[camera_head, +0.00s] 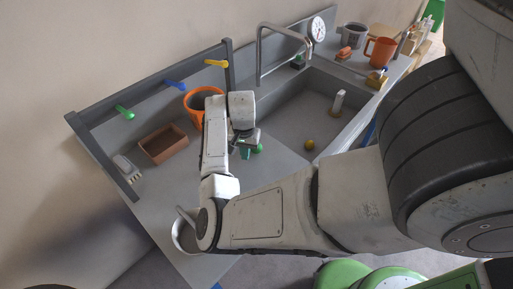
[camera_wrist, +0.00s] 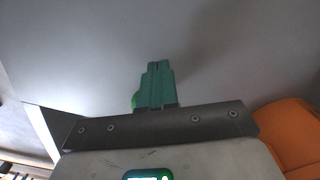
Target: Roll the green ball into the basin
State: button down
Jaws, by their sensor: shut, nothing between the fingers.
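The green ball (camera_head: 258,149) sits on the grey worktop close to the left edge of the sunken grey basin (camera_head: 325,95). My gripper (camera_head: 244,154) is pointed down just left of the ball in the head view. Its green fingers are shut with nothing between them. In the wrist view the closed fingers (camera_wrist: 157,66) hide most of the ball, and only a bright green sliver (camera_wrist: 134,101) shows at their left. I cannot tell whether the fingers touch the ball.
A brown tray (camera_head: 163,146) lies to the left.

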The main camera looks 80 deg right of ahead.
aim_at(273, 139)
jog(key=shift+f+b, duration=0.4)
jog(key=shift+f, duration=0.45)
jog(key=shift+s, duration=0.1)
jog(key=shift+s+d+f, duration=0.1)
jog(key=shift+s+d, duration=0.5)
jog(key=shift+d, duration=0.2)
jog(key=shift+s+d+f, duration=0.1)
jog(key=shift+s+d, duration=0.5)
jog(key=shift+d, duration=0.15)
jog(key=shift+s+d+f+b, duration=0.1)
jog(key=shift+s+d+b, duration=0.2)
jog(key=shift+s+d, duration=0.85)
jog(key=shift+s+d+r+b, duration=0.1)
jog(key=shift+s+d+b, duration=0.35)
jog(key=shift+d, duration=1.15)
jog(key=shift+s+d+f+b, duration=0.1)
jog(key=shift+s+d+b, duration=0.05)
jog(key=shift+s+d, duration=1.1)
jog(key=shift+w+d, duration=0.2)
jog(key=shift+s+d, duration=0.1)
jog(key=shift+d, duration=0.05)
jog(key=r+p, duration=0.6)
jog(key=shift+w+r, duration=0.3)
jog(key=shift+w, duration=0.1)
